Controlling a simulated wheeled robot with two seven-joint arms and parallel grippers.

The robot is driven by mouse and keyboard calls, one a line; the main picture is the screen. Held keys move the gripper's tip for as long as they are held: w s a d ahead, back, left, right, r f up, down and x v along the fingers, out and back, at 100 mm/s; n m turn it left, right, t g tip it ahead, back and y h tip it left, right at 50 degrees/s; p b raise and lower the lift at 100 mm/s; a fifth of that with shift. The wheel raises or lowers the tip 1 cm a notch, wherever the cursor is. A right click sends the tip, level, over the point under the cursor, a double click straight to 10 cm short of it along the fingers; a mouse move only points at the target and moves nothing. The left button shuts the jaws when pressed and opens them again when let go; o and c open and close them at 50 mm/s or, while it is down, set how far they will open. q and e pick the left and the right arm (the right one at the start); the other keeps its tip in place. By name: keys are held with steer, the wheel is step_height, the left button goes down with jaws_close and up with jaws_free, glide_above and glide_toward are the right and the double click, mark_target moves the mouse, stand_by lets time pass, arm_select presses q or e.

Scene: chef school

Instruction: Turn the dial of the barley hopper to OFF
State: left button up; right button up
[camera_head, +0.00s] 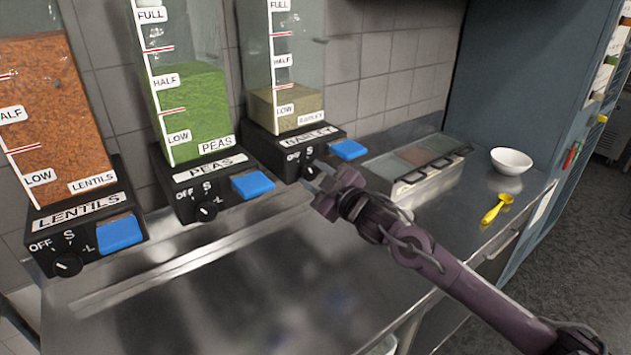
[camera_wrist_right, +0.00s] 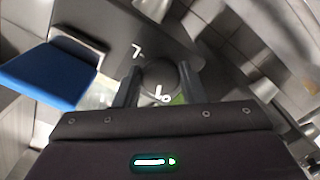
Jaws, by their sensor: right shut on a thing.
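The barley hopper (camera_head: 290,75) is a clear column part filled with pale grain, on a black base labelled BARLEY (camera_head: 310,137). Its base has an OFF mark at the left and a blue lever (camera_head: 348,150) at the right, which also shows in the wrist view (camera_wrist_right: 50,75). My right gripper (camera_head: 313,181) is at the front of this base, shut on the round dark dial (camera_wrist_right: 159,74), with one finger on each side of it. The gripper hides most of the dial in the head view, and I cannot tell its setting. My left gripper is not in view.
The peas hopper (camera_head: 195,110) and lentils hopper (camera_head: 45,120) stand to the left, with similar dials. A lidded container (camera_head: 415,165), a white bowl (camera_head: 511,160) and a yellow scoop (camera_head: 497,208) are on the steel counter to the right. The counter front (camera_head: 200,310) is clear.

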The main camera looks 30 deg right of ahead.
steer(key=shift+n, duration=0.5)
steer(key=o, duration=1)
steer(key=shift+s+b, duration=0.15)
steer(key=shift+b, duration=0.15)
steer(key=shift+s+d+f, duration=0.1)
steer(key=shift+s+f, duration=0.05)
steer(key=shift+s, duration=0.15)
steer(key=s+b, duration=0.1)
steer(key=s, duration=0.6)
steer(key=shift+d+b, duration=0.4)
steer(key=shift+d, duration=0.05)
